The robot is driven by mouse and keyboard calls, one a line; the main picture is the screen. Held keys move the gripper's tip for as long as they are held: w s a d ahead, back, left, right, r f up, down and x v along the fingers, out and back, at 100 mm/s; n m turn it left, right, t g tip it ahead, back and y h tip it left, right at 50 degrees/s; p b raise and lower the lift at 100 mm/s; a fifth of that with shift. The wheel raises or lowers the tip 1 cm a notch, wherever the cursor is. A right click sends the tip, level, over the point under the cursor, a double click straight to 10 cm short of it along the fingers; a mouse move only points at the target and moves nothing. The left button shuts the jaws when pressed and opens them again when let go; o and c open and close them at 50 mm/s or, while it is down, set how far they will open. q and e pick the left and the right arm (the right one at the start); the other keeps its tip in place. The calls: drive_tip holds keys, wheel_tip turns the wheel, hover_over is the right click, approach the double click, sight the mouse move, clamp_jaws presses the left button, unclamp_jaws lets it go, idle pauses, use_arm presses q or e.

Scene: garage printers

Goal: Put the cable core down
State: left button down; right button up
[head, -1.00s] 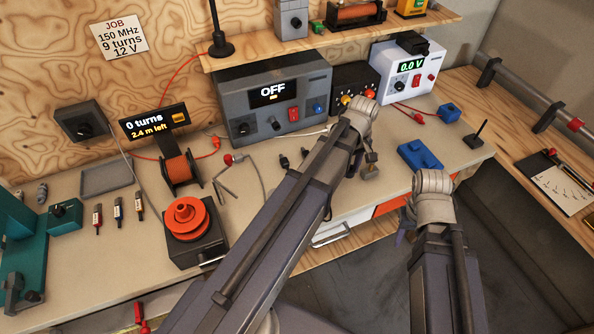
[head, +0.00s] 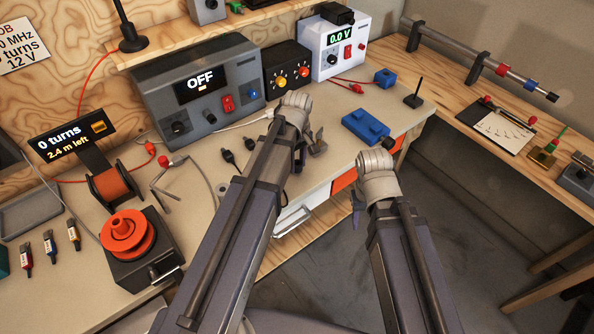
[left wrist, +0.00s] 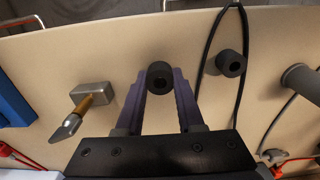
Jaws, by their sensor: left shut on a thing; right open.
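The cable core (left wrist: 160,78), a short black cylinder with a hole, is between the two purple fingers of my left gripper (left wrist: 160,88) in the left wrist view. The gripper is shut on it. I cannot tell whether the core touches the pale bench top (left wrist: 190,40). In the head view my left arm hides the core and fingertips.
A metal block with a brass-handled tool (left wrist: 92,95) lies close to the gripper. The grey "OFF" unit (head: 200,90) stands behind, and an orange spool (head: 128,235) on the left. Bare bench shows near the gripper.

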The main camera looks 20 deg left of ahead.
use_arm(q)
drive_tip(key=shift+f+b, duration=0.8)
drive_tip(key=shift+f, duration=0.5)
drive_tip(key=shift+f, duration=0.15)
drive_tip(key=c, duration=0.5)
unclamp_jaws()
wheel_tip(320, 180, up, 12)
drive_tip(key=p, duration=1.2)
drive_tip(key=shift+r, duration=0.25)
